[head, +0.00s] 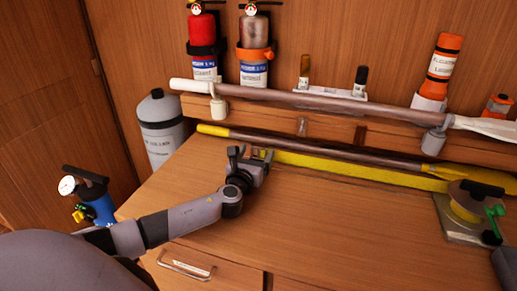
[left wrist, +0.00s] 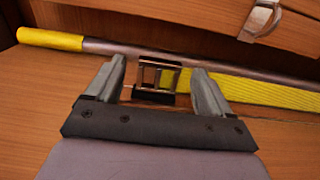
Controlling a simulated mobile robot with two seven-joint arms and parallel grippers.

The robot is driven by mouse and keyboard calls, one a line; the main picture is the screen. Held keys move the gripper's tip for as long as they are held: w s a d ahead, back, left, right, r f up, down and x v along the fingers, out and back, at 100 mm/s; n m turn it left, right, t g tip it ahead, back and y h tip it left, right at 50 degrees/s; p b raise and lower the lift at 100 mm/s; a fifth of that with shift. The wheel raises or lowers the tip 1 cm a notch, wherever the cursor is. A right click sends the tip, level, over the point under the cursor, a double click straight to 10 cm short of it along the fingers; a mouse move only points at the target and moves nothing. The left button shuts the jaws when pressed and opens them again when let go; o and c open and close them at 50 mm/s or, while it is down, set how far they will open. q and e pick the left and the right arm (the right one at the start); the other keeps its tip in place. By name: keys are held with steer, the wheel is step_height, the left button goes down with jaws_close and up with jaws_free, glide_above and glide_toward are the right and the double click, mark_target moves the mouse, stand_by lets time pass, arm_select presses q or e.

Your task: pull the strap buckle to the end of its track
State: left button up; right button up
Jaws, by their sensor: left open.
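The strap buckle (left wrist: 157,78) is a dark metal frame at the left end of the yellow strap (left wrist: 255,92). In the head view the buckle (head: 263,154) is small and partly hidden by my gripper, and the yellow strap (head: 340,170) runs right along the back of the counter. My left gripper (head: 252,158) is open at the buckle. In the left wrist view its two fingers (left wrist: 160,85) stand on either side of the buckle, with gaps visible; I cannot tell whether either touches it. A grey and dark part, apparently my right arm's end, shows at the head view's right edge; its fingers are unclear.
A yellow-tipped pole (head: 310,147) lies just behind the strap. A longer pole (head: 290,97) rests higher on the ledge. A yellow reel on a plate (head: 455,230) stands at the right. The counter's front middle (head: 330,235) is clear.

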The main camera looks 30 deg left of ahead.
arm_select(q)
steer(key=shift+v, duration=1.75)
steer(key=shift+s+f, duration=0.1)
